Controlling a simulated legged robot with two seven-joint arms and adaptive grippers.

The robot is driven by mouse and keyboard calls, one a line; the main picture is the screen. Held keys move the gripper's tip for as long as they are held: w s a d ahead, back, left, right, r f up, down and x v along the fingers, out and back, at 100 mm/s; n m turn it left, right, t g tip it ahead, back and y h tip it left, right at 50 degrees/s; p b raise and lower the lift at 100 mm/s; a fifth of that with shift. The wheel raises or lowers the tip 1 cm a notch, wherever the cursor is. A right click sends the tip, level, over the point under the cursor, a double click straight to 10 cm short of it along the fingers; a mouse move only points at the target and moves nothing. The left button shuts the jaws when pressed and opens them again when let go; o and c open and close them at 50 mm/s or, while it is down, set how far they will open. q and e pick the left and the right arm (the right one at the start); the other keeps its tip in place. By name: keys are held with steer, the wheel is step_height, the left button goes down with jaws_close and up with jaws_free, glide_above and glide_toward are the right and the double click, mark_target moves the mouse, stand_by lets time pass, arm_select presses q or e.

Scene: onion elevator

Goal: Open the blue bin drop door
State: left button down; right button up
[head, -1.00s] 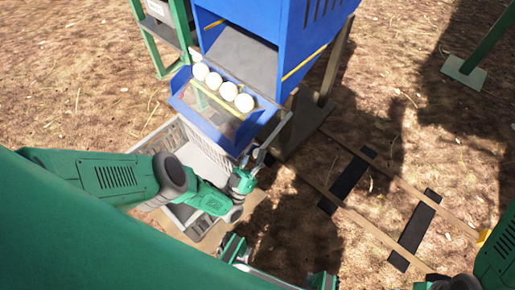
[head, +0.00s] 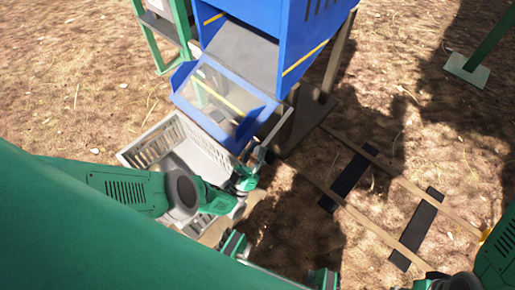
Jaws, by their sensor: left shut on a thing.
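The blue bin (head: 290,35) stands at the top centre with its dark sloped chute showing. Its drop door (head: 222,98), a blue frame with a clear panel, hangs tilted down at the front and is empty. A grey metal handle bar (head: 262,146) runs along the door's right side. My left gripper (head: 246,176) is at the lower end of this bar, shut on it. The fingertips are small and partly hidden. My right arm enters at the lower right, but its gripper is not in view.
A grey slatted crate (head: 152,146) sits under the door, partly hidden by the door and my left arm. No onions show in its visible part. A green frame (head: 160,40) stands at upper left. Wooden rails with black plates (head: 420,222) lie at right.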

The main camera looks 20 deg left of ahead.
arm_select(q)
steer(key=c, duration=1.5)
jaws_free()
steer(key=shift+s+d+f, duration=0.1)
steer(key=shift+s+f, duration=0.15)
steer(key=shift+s, duration=0.05)
steer(key=shift+o, duration=0.2)
steer(key=shift+r, duration=0.1)
steer(key=shift+w, duration=0.15)
steer(key=shift+a+r, duration=0.2)
steer(key=shift+r, duration=0.05)
